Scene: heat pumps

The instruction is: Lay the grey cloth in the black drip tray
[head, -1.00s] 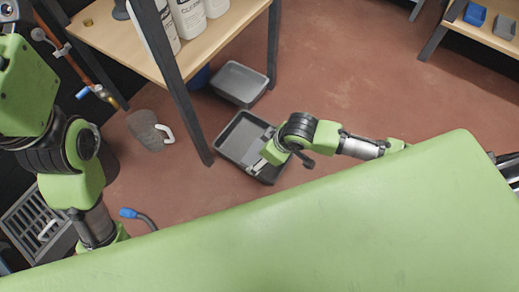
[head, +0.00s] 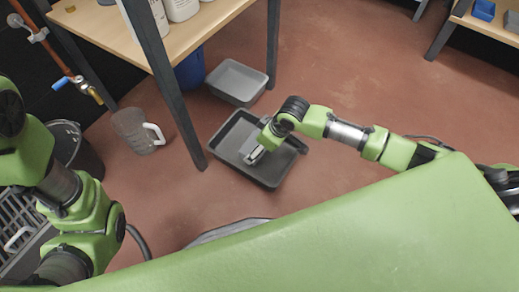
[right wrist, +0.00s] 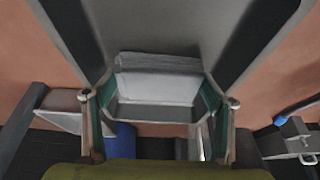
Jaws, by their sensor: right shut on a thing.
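The black drip tray (head: 222,143) lies on the floor beside a table leg. My right gripper (head: 256,153) reaches down over it. In the right wrist view, the fingers of my right gripper (right wrist: 158,86) are shut on the grey cloth (right wrist: 158,88), a pale folded piece between them. The tray's grey bottom (right wrist: 150,22) and dark walls show beyond the cloth. I cannot tell whether the cloth touches the tray bottom. My left arm is at the left of the head view, and its gripper is out of sight.
A grey bin (head: 238,82) stands just behind the drip tray, with a blue bucket (head: 189,70) under the wooden table (head: 205,28). A clear jug (head: 133,130) with a white handle stands left of the table leg (head: 178,100). The floor to the right is clear.

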